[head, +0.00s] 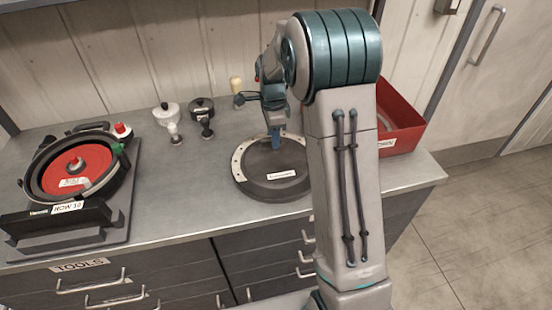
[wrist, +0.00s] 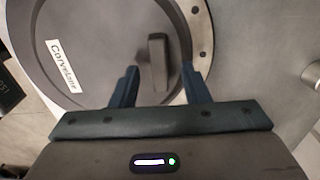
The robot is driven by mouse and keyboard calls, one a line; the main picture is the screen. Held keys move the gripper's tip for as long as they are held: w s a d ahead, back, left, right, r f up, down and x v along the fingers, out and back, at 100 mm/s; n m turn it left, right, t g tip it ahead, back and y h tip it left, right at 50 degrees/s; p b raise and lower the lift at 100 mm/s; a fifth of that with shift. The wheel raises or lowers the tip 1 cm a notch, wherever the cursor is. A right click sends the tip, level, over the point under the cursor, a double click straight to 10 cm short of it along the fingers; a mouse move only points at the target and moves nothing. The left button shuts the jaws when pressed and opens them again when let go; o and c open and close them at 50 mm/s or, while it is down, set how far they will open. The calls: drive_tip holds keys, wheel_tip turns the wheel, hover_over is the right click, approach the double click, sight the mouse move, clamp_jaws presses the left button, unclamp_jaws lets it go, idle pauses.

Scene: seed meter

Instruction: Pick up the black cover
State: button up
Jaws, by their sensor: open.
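The black cover (head: 273,181) is a round dark disc with a white label, lying flat on the grey bench in the head view. A pale ring with small holes shows along its left and far edge. In the wrist view the cover (wrist: 100,50) fills the left and middle, with a raised dark handle (wrist: 158,62) on it. My gripper (wrist: 165,85) is open over the cover. Its two fingers point toward the handle, which stands between their lines, a little ahead of the tips. In the head view my gripper (head: 276,138) is above the cover's far part, and my arm hides some of the right side.
A seed meter (head: 75,180) with a red disc stands on the bench's left. A white knob-topped piece (head: 168,120) and a black one (head: 203,115) stand behind. A red bin (head: 402,120) is at the right end. Drawers are below the front edge.

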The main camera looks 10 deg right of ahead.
drive_tip(key=shift+f, duration=0.25)
clamp_jaws()
drive_tip(key=shift+r, duration=0.2)
